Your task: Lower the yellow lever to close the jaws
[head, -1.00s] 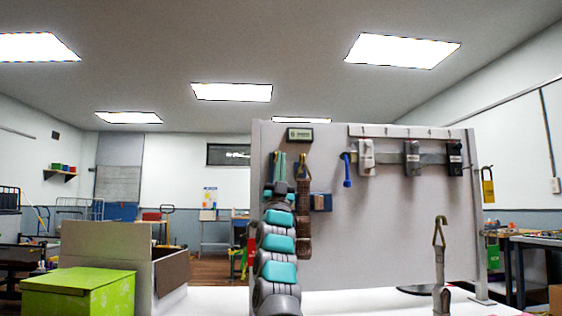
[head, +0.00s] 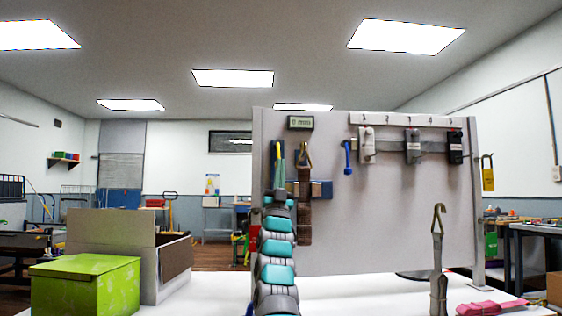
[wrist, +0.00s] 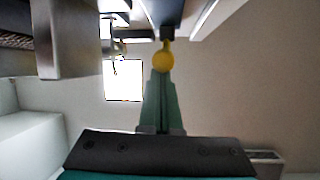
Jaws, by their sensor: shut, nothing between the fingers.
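The yellow lever's round knob (wrist: 162,58) shows in the wrist view, just beyond the tips of my gripper (wrist: 160,78). Its stem reaches up to a dark mount. The green fingers are together and empty; whether they touch the knob I cannot tell. In the head view my gripper (head: 279,152) points up in front of the upright grey panel (head: 410,225), at its left side. The lever is largely hidden there behind the fingers and arm. I cannot make out the jaws clearly.
A brown strap (head: 304,220) hangs from a hook just right of my gripper. A blue lever (head: 348,157) and several clamps hang further right. A green box (head: 85,285) is at the left and a pink strap (head: 490,308) at the right.

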